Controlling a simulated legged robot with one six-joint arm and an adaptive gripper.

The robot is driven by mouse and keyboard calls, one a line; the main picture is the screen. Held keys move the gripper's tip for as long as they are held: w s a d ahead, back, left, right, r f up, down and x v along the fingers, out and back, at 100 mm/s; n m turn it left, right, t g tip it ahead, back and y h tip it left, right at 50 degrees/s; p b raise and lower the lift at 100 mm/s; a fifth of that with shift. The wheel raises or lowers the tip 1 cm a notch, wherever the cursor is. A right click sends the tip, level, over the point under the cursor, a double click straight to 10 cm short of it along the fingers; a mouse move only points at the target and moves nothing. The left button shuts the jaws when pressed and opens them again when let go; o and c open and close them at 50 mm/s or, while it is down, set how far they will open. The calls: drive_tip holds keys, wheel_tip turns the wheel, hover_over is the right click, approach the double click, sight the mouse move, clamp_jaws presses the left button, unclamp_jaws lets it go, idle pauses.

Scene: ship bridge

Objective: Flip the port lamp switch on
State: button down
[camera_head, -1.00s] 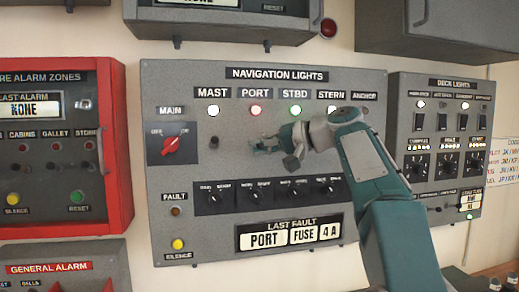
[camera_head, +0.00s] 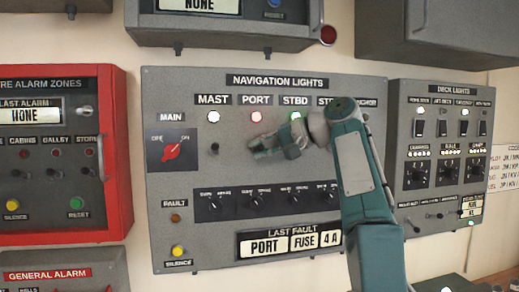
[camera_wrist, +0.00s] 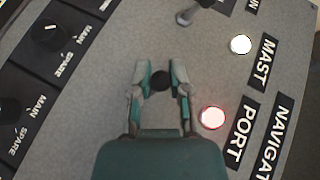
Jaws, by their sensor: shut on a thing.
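The grey navigation lights panel (camera_head: 230,225) fills the middle of the head view. The port lamp (camera_head: 256,117) glows pinkish red under its label; it also shows in the wrist view (camera_wrist: 212,118). The port lamp switch (camera_wrist: 159,78) is a small dark round end between my fingertips in the wrist view. Its lever and tilt cannot be made out. My gripper (camera_wrist: 159,80) is shut on it, one finger on each side. In the head view my gripper (camera_head: 258,148) is at the panel below the port lamp and hides the switch.
The mast switch (camera_head: 215,147) stands just left of my gripper. My arm covers the panel's right part. The deck lights panel (camera_head: 405,190) is beyond it.

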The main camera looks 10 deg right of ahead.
drive_tip(key=shift+f, duration=0.2)
drive_tip(key=c, duration=0.6)
unclamp_jaws()
drive_tip(key=shift+w, duration=0.1)
drive_tip(key=shift+d, duration=0.1)
drive_tip(key=shift+r, duration=0.1)
drive_tip(key=shift+f+n+t, duration=0.2)
drive_tip(key=shift+n+t, duration=0.2)
